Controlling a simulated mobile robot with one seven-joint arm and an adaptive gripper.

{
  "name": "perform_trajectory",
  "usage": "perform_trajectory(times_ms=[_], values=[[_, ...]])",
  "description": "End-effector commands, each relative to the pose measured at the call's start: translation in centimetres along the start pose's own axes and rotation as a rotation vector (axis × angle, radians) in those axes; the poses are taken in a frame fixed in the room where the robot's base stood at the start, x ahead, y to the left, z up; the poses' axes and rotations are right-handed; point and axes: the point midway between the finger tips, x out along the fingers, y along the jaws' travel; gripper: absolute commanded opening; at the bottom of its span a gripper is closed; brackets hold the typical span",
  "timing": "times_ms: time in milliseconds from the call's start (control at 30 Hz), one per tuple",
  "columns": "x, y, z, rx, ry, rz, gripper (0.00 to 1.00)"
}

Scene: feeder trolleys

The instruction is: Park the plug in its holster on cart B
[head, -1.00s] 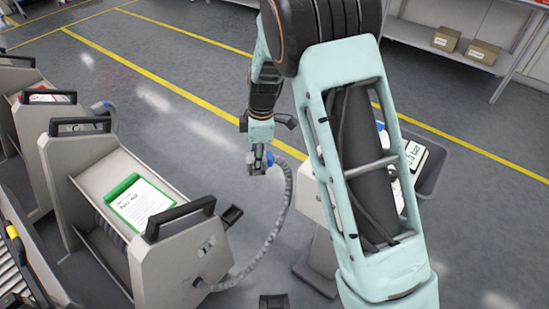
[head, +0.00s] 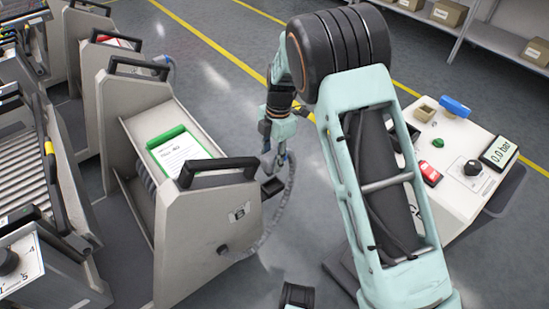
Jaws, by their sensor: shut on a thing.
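My gripper (head: 274,160) is small in the head view and shut on the plug (head: 284,156), of which only a bit of blue shows. A grey ribbed hose (head: 283,205) runs from the plug down to the side of the nearest grey cart (head: 208,235). A black holster (head: 272,187) sticks out from that cart's upper right edge, just below my gripper in the picture. The plug appears apart from it, but depth is hard to judge.
Another cart (head: 90,60) stands behind, with a blue plug (head: 164,60) at its side. A roller conveyor (head: 35,175) is at left. A white console (head: 455,150) with a gauge reading 0.0 bar (head: 500,152) stands at right. Open floor lies between.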

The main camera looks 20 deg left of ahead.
Motion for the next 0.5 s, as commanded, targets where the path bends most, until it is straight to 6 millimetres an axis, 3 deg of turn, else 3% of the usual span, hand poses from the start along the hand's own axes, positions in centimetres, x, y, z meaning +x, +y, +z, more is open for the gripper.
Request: perform_trajectory(times_ms=[500], values=[[4.0,-0.1,0.5,0.002,-0.001,-0.001,0.0]])
